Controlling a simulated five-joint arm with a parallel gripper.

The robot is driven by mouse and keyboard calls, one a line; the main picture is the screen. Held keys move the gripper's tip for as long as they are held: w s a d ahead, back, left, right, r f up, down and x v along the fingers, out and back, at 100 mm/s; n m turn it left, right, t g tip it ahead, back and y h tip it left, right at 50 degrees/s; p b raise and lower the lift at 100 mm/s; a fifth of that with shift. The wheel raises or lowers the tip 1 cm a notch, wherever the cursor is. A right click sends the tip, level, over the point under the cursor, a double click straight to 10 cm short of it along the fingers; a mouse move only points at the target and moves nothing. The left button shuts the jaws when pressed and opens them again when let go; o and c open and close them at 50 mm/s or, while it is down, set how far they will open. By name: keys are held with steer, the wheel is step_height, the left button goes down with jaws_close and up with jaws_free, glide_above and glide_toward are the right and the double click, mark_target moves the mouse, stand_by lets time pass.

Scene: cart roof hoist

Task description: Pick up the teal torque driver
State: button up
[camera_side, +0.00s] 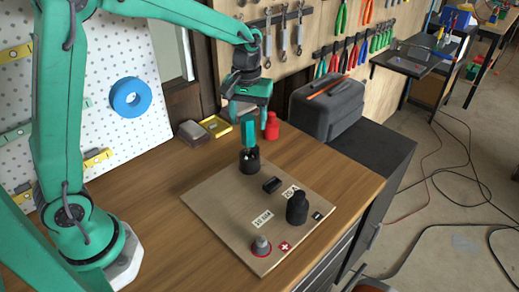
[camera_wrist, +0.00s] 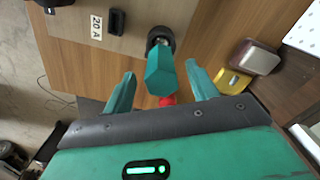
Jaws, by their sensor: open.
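The teal torque driver (camera_side: 249,135) stands upright in a dark round holder (camera_side: 250,163) at the back corner of the tan board (camera_side: 215,205). My gripper (camera_side: 248,112) is just above it, pointing down. In the wrist view the driver's teal handle (camera_wrist: 160,72) lies between the two separated fingers of my gripper (camera_wrist: 160,70), with a gap on each side. The gripper is open and holds nothing. How far the fingers reach down beside the handle is hard to tell.
The board also carries a black cylinder (camera_side: 297,208), a small black block (camera_side: 271,185) and a grey knob (camera_side: 261,245) with a red ring. Behind stand a red bottle (camera_side: 271,127), a yellow tray (camera_side: 215,127) and a dark case (camera_side: 327,107). Bare wood lies left of the board.

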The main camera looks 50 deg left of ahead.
mark_target(249, 131)
steer(key=shift+a+f, duration=0.1)
steer(key=shift+f, duration=2.35)
steer(key=shift+w, duration=0.1)
jaws_close()
